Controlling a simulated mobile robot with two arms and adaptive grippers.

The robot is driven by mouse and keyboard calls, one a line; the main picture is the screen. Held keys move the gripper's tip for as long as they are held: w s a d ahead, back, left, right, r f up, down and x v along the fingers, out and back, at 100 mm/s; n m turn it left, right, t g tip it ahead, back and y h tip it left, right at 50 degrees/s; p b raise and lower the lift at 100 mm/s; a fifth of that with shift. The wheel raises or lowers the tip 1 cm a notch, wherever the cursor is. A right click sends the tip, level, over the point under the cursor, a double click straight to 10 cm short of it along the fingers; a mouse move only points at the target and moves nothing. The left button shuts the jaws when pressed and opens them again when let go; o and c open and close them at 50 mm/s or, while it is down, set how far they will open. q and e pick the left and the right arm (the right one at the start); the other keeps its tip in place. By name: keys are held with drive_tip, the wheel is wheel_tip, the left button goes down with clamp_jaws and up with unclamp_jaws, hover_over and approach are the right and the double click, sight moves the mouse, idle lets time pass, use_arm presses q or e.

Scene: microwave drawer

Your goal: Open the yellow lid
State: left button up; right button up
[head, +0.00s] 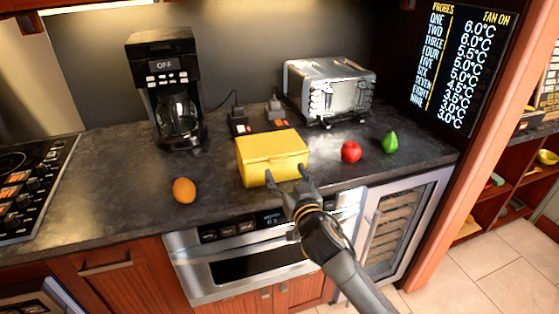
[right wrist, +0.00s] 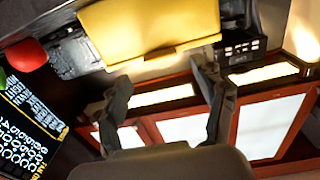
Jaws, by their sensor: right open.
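A yellow box with a yellow lid (head: 270,145) stands on the dark counter, near its front edge; the lid looks closed. My right gripper (head: 287,176) reaches in from the lower right. Its fingertips are spread at the box's front, close to the front right part; I cannot tell whether they touch. In the right wrist view the yellow box (right wrist: 150,28) fills the upper middle, just beyond the open fingers (right wrist: 160,75). Nothing is between the fingers. My left gripper is not in view.
A coffee maker (head: 165,85) and a toaster (head: 328,90) stand behind. A built-in oven (head: 260,255) sits under the counter (head: 120,190).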

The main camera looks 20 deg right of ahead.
sight(279, 161)
drive_tip(key=shift+w, duration=2.65)
